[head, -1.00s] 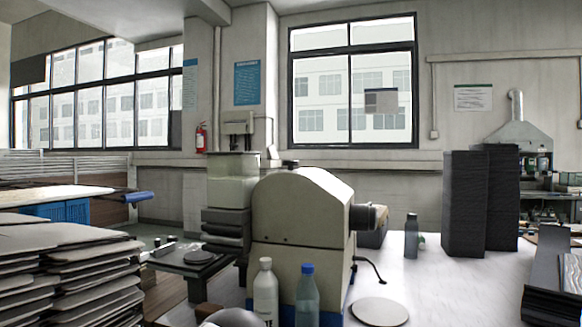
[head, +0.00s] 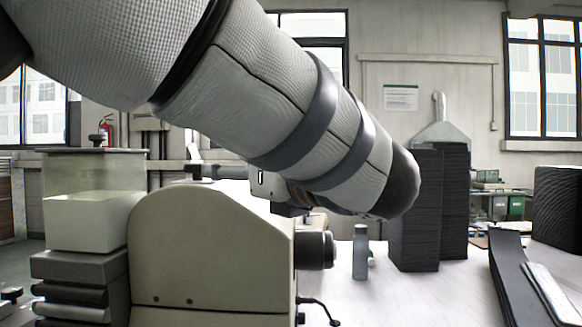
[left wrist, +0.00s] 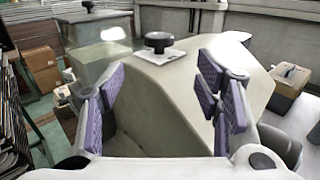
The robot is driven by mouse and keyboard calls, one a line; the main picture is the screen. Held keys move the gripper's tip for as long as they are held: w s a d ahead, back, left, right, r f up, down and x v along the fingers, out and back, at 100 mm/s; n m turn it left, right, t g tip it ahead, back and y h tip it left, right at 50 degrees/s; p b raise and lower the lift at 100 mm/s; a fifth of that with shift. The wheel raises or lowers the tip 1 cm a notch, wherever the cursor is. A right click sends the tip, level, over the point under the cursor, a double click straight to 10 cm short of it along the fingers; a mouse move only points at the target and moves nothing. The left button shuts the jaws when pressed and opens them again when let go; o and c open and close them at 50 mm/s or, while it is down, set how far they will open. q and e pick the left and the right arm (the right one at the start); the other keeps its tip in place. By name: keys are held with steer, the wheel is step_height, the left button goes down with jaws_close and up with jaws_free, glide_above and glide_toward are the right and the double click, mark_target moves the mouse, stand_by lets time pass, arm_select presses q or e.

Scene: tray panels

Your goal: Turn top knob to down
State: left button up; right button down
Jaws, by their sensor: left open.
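The top knob (left wrist: 158,42) is black and round on a pale square plate, on top of the beige machine (left wrist: 160,95). In the left wrist view my left gripper (left wrist: 162,76) is open, its purple-padded fingers spread to either side below the knob, apart from it and empty. In the head view the machine (head: 215,245) stands at centre left, and a small dark knob shape (head: 195,172) shows at its top. My left arm crosses above it and hides most of the gripper there. The knob's pointing direction is unclear. My right gripper is not in view.
A dark side knob (head: 315,250) juts from the machine's right face. A grey bottle (head: 360,252) and dark stacks (head: 414,210) stand on the white table to the right. A box-shaped unit (head: 95,200) with a lid knob (head: 96,140) adjoins the left.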

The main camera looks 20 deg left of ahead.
mark_target(197, 172)
arm_select(q)
steer(key=x, duration=1.2)
steer(key=shift+s+a+r, duration=0.1)
steer(key=c, duration=1.1)
